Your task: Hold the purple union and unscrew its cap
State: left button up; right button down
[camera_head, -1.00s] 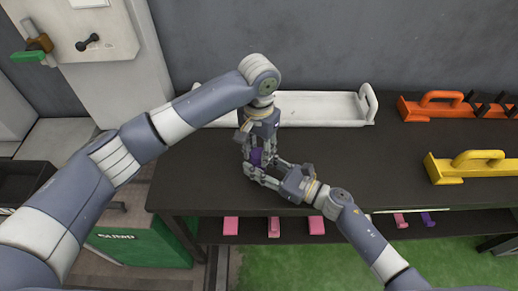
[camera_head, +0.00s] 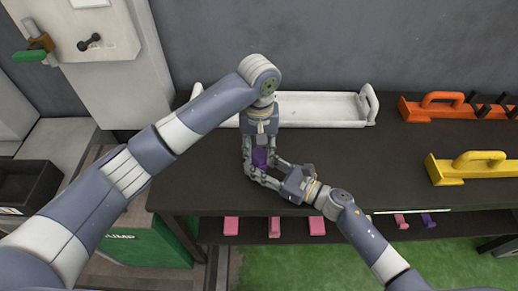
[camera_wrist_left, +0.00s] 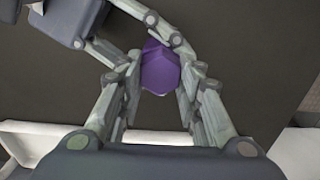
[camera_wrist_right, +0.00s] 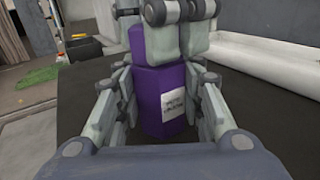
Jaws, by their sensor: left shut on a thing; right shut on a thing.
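The purple union (camera_head: 260,157) stands upright between my two grippers over the dark table. My left gripper (camera_head: 255,163) reaches down from above and is shut on the union's upper part; the left wrist view shows its faceted purple top (camera_wrist_left: 160,68) between the fingers. My right gripper (camera_head: 257,172) comes in from the front right and is shut on the lower body. The right wrist view shows that body (camera_wrist_right: 160,85) with a white label, flanked by the right fingers. Fingers hide parts of the union, and the joint between cap and body is not clear.
A long white tray (camera_head: 320,110) lies behind the grippers on the dark table (camera_head: 370,160). An orange handled holder (camera_head: 440,104) and a yellow one (camera_head: 470,170) stand at the right. Several pink pieces (camera_head: 275,227) show on the lower shelf. The table right of the grippers is clear.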

pick_arm(q)
jog(key=n, duration=0.5)
jog(key=shift+a+f+n, duration=0.1)
jog(key=shift+f+n, duration=0.05)
jog(key=shift+n, duration=0.25)
jog(key=o, duration=1.1)
jog(key=shift+o, duration=0.7)
jog(key=shift+r, duration=0.2)
jog(key=shift+r, duration=1.95)
